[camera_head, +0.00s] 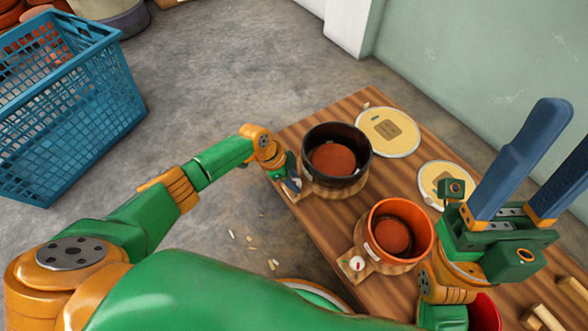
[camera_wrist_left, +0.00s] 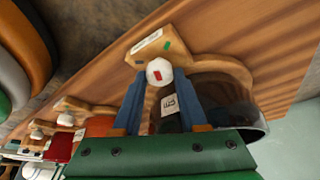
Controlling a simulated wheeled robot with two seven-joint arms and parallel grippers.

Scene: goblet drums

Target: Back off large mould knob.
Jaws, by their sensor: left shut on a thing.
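The large mould (camera_head: 318,178), a dark cup with a reddish-brown inside, stands on a wooden base on the bench's left side. Its knob (camera_wrist_left: 159,71), white with a red mark, is between the blue fingertips of my left gripper (camera_wrist_left: 158,75) in the left wrist view. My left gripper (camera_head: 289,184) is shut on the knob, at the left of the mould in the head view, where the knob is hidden. My right gripper (camera_head: 572,125) is open and empty, fingers pointing up, over the bench's right part; one finger is cut by the frame edge.
A smaller orange mould (camera_head: 411,216) with its own white knob (camera_head: 356,264) stands nearby on the wooden bench (camera_head: 345,112). Two round pale discs (camera_head: 412,147) (camera_head: 428,178) lie behind. A blue crate (camera_head: 70,125) stands on the floor at left. A green wall (camera_head: 480,55) is behind.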

